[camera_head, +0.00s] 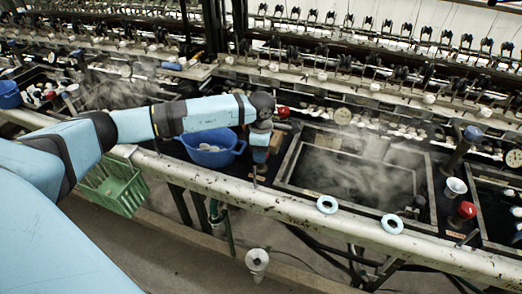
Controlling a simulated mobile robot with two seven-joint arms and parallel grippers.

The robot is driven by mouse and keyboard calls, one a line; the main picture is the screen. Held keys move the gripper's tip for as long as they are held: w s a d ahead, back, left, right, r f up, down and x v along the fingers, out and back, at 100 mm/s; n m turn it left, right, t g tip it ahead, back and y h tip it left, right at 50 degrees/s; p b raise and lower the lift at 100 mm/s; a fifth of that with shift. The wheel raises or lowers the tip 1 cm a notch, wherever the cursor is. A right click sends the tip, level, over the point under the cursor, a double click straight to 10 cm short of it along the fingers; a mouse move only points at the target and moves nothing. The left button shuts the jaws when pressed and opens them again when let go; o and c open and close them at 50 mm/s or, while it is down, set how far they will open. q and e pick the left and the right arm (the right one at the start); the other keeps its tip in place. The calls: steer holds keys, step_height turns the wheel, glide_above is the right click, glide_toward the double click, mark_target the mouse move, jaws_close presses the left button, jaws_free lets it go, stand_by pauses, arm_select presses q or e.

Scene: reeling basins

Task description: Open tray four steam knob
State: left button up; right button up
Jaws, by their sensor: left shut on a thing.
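My left arm comes in from the left, and my left gripper (259,165) points down at the left end of a steaming basin (352,175). It is shut on what looks like a steam knob beside that basin; the fingers and wrist hide the knob almost wholly. A small orange label shows just below the fingertips. Another red steam knob (466,210) stands upright and untouched at the right of the basin, with an orange label by it. Tray numbers cannot be read. My right gripper is not in view.
A blue basket (211,150) stands left of the gripper, and a green crate (113,187) hangs at the rail. A white cup (455,188) and dark post (461,146) stand at right.

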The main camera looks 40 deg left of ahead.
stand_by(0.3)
arm_select(q)
steer(key=o, duration=0.9)
step_height(320, 180, up, 14)
steer(key=shift+f+b, duration=0.1)
steer(key=shift+b, duration=0.3)
